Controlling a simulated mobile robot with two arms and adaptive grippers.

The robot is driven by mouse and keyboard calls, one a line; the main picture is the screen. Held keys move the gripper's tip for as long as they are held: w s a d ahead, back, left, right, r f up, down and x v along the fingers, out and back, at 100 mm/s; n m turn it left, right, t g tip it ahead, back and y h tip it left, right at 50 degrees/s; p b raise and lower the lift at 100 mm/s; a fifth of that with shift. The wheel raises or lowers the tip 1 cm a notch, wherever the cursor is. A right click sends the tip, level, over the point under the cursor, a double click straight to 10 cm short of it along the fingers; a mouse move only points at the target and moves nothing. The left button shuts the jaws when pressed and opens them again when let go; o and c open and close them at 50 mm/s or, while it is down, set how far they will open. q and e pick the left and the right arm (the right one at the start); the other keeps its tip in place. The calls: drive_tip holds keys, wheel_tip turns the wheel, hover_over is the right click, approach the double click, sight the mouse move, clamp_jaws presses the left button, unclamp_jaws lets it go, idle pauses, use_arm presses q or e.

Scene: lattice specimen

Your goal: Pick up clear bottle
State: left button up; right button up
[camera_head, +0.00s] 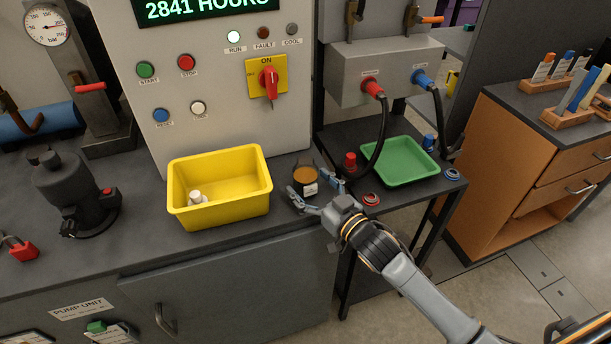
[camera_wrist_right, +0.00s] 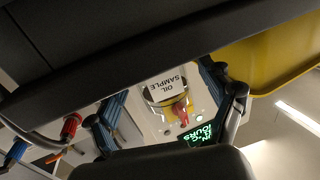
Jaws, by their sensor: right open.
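The clear bottle (camera_head: 305,176), with amber-brown contents and a white label, stands upright on the dark bench top, just right of the yellow bin. In the right wrist view the bottle (camera_wrist_right: 166,88) shows an upside-down "OIL SAMPLE" label, and the panel shows through it. My right gripper (camera_head: 317,190) is open, its fingers spread around the near side of the bottle. In the wrist view the bottle lies between the two fingers; I cannot tell whether either touches it. My left gripper is not in view.
A yellow bin (camera_head: 217,213) holding a small white-capped item (camera_head: 196,196) stands left of the bottle. To the right are a red-capped object (camera_head: 350,161), a hanging black cable (camera_head: 382,130) and a green tray (camera_head: 397,163). The control panel (camera_head: 205,80) rises behind.

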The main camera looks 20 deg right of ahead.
drive_tip(key=shift+x, duration=1)
drive_tip(key=shift+s, duration=0.1)
drive_tip(key=c, duration=1.4)
drive_tip(key=shift+r, duration=0.1)
